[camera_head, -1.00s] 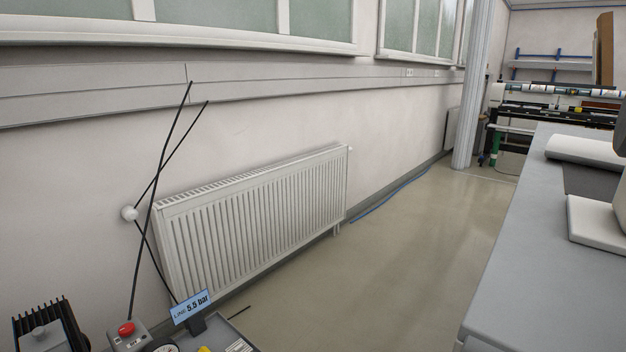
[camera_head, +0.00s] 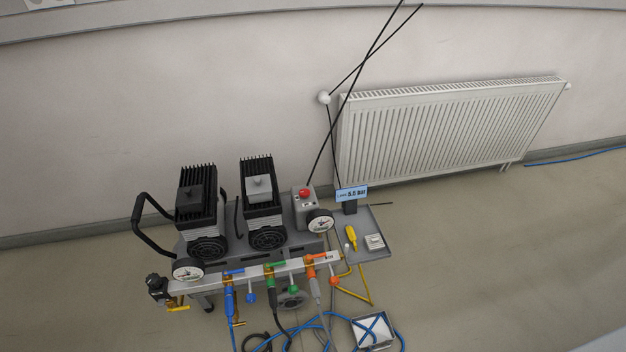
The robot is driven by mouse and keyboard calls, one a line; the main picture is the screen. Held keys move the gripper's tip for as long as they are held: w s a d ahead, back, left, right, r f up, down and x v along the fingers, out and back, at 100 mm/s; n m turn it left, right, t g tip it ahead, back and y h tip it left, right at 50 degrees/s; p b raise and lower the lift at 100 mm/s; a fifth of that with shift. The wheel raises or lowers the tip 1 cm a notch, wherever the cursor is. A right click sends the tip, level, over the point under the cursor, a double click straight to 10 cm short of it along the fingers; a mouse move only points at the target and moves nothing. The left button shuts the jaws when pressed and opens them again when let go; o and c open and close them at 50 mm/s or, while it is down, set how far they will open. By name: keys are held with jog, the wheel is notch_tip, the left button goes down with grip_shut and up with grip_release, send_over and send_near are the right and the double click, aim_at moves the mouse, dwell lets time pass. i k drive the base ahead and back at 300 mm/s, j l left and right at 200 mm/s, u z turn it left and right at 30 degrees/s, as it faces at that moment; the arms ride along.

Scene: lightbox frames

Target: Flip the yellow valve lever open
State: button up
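A pale manifold bar (camera_head: 205,282) runs across the front of a compressor unit. A small yellow, lever-like part (camera_head: 178,308) sticks out at the bar's left end, below a black fitting (camera_head: 157,287). It is too small to tell whether this is the valve lever or how it is turned. Blue (camera_head: 234,276), green (camera_head: 269,270) and orange (camera_head: 311,268) fittings sit along the bar. A separate yellow object (camera_head: 351,237) lies on the grey side tray (camera_head: 378,216). My gripper is not in view.
Two black finned motors (camera_head: 196,205) stand behind the bar, beside a grey box with a red button (camera_head: 304,194). Blue hoses (camera_head: 320,327) and a white open box (camera_head: 372,331) lie in front. The floor (camera_head: 500,260) to the right is clear.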

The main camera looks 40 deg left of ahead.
aim_at(179, 309)
jog(key=u, duration=1.05)
jog(key=i+u, duration=0.35)
jog(key=i+l+u, duration=0.1)
jog(key=u, duration=0.3)
jog(key=i+l+u, duration=0.15)
jog(key=u, duration=0.2)
jog(key=i, duration=0.1)
